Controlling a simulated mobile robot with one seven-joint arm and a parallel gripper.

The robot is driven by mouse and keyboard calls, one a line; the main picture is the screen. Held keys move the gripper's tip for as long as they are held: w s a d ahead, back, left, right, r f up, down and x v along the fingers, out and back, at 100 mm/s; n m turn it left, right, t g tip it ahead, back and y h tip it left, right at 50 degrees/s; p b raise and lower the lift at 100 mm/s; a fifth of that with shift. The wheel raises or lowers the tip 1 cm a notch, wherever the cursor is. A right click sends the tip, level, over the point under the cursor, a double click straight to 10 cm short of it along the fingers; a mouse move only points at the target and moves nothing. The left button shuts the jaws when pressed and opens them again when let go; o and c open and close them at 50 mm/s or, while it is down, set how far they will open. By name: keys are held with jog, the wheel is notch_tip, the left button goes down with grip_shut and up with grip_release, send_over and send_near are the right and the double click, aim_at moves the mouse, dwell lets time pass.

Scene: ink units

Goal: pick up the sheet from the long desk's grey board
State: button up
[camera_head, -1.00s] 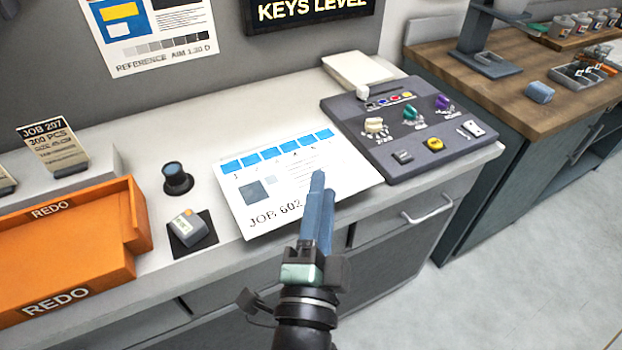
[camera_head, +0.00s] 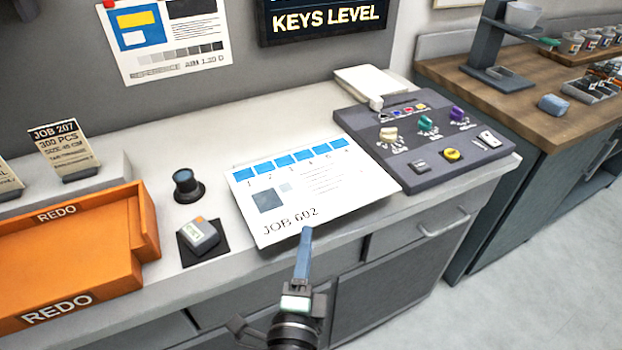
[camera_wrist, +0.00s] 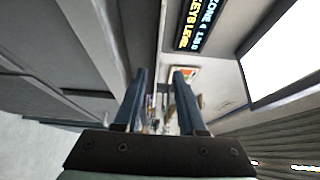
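The white sheet (camera_head: 330,187), printed with "JOB 602" and a row of blue squares, lies flat on the long desk (camera_head: 215,135). Its near edge is at the desk's front edge. The grey board under it is mostly hidden; I cannot make out its outline. My gripper (camera_head: 306,230) is at the sheet's near edge in the head view, its fingertips just below the "602" print. Whether it touches the sheet I cannot tell. In the wrist view my gripper (camera_wrist: 159,75) has its two fingers apart with no sheet visible between them.
A dark control console (camera_head: 425,145) stands right of the sheet. A black loupe (camera_head: 187,187) and a small grey device (camera_head: 200,236) on a black pad are to the left, beside an orange REDO tray (camera_head: 75,255). A wooden counter (camera_head: 520,110) stands at right.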

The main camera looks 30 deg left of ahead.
jog(key=shift+f+x, duration=0.2)
jog(key=shift+x, duration=2.4)
jog(key=shift+d, duration=0.1)
grip_shut()
